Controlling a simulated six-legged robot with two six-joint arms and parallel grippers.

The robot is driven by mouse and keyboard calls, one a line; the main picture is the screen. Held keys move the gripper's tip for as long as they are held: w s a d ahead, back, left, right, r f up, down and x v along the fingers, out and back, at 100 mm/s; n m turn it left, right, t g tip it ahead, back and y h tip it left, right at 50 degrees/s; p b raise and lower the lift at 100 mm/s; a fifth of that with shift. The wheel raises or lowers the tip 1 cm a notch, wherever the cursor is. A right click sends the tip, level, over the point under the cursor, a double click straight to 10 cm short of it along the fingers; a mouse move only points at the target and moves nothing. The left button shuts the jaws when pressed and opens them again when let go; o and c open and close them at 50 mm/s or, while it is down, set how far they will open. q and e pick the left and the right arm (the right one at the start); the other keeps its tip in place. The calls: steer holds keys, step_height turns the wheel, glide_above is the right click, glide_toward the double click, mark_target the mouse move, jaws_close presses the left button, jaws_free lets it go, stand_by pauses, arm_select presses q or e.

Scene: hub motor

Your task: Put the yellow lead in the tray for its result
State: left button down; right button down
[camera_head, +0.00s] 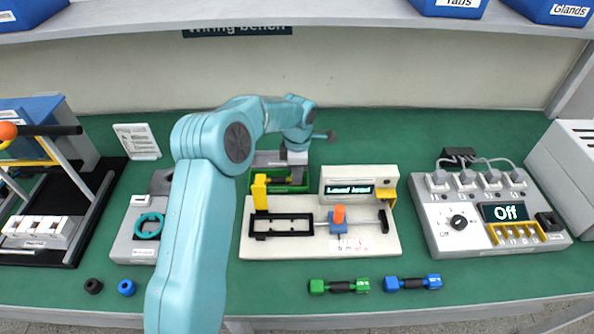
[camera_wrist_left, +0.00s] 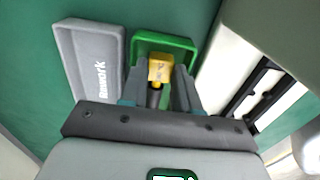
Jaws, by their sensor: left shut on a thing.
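The yellow lead (camera_wrist_left: 160,68) has a yellow end and a dark middle. My left gripper (camera_wrist_left: 158,86) is shut on it. In the left wrist view the yellow end lies over the green tray (camera_wrist_left: 180,42); whether it touches the floor of the tray I cannot tell. In the head view my left gripper (camera_head: 294,172) is down at the green tray (camera_head: 284,189), behind the test fixture, and my arm hides part of this area. A grey tray marked "Rework" (camera_wrist_left: 84,62) stands beside the green one. My right gripper is not in view.
The test fixture (camera_head: 270,250) in front has a display (camera_head: 350,189) reading "Load lead". A green lead (camera_head: 338,286) and a blue lead (camera_head: 412,283) lie at the front. A control box (camera_head: 455,235) showing "Off" stands right. The mat's back right is clear.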

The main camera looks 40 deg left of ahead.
arm_select(q)
steer(key=c, duration=0.7)
jaws_free()
steer(key=shift+c, duration=0.2)
steer(key=shift+r, duration=0.1)
steer(key=shift+w+r, duration=0.1)
steer(key=shift+r, duration=0.15)
step_height(320, 180, up, 16)
steer(key=shift+d+f, duration=0.2)
steer(key=shift+s+r, duration=0.1)
steer(key=shift+s, duration=0.15)
